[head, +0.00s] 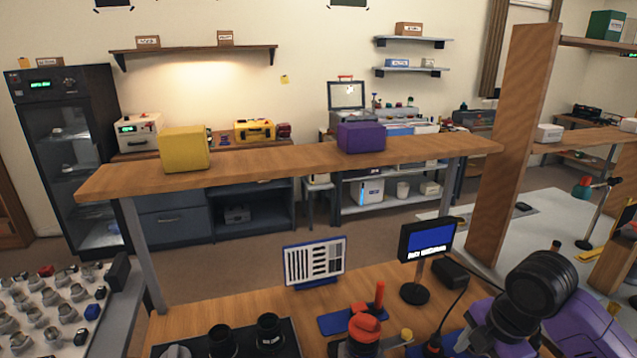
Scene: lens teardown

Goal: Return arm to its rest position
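A purple and black arm link with a thick black joint, which looks like my own arm, shows at the lower right of the head view, over the right part of the wooden workbench (230,308). It runs out of the picture at the bottom. I cannot make out my gripper or its fingers, so I cannot see whether it holds anything.
Black lens barrels (270,333) stand on a dark mat at the front. A raised shelf (290,168) and upright wooden post (513,140) stand beyond.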

